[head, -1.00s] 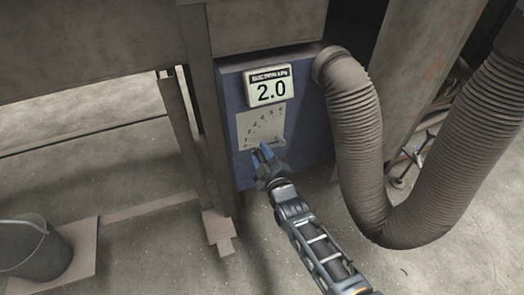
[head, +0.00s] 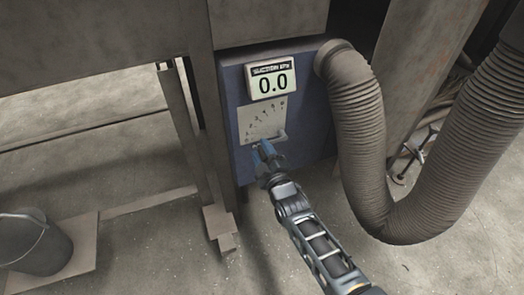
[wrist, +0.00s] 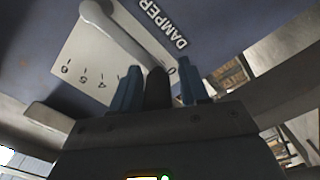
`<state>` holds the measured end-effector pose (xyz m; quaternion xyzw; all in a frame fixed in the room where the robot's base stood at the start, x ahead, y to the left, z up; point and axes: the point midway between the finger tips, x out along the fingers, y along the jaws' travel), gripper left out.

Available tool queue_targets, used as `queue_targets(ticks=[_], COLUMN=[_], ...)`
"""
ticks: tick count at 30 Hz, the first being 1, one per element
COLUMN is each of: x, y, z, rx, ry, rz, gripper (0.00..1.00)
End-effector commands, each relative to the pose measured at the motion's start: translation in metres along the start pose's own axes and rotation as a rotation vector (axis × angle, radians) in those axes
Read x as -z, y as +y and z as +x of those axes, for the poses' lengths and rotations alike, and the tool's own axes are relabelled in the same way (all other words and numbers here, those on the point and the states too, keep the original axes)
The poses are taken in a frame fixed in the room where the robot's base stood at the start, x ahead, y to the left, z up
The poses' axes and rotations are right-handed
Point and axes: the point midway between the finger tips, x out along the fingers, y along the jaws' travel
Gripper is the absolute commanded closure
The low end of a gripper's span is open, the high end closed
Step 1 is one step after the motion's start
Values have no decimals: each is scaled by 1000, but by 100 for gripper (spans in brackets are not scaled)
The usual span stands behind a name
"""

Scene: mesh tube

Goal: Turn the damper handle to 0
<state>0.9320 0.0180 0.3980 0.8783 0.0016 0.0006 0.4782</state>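The blue damper box (head: 240,160) has a display (head: 272,82) reading 0.0. Below it is a pale scale plate (head: 257,122), also in the wrist view (wrist: 75,60) with the word DAMPER and several numbers. The grey damper handle (wrist: 125,35) runs from its round hub towards the 0 mark, its dark grip (wrist: 157,88) at that end. My gripper (head: 263,150) is at the lower part of the plate. In the wrist view its blue fingers (wrist: 159,88) stand open on either side of the dark grip, with a visible gap on the right. The left finger is close; contact cannot be told.
A thick ribbed hose (head: 365,130) leaves the box's upper right and loops down to the floor. A metal post (head: 200,120) stands close on the left. A bucket (head: 35,245) stands on a board at lower left. The floor in front is clear.

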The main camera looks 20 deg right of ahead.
Motion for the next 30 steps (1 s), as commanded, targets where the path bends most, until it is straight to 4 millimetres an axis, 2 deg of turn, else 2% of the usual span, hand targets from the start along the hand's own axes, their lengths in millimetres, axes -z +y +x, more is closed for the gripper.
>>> queue_targets(ticks=[1, 4, 15, 27, 30], x=[-7, -7, -4, -3, -3], y=[-4, -3, 0, 1, 0], z=[-3, -3, -6, -65, -74], rx=[8, 7, 3, 3, 3], ry=[-13, -12, -7, -7, -8], rz=[2, 2, 1, 0, 1], gripper=[56, 48, 48, 48, 48])
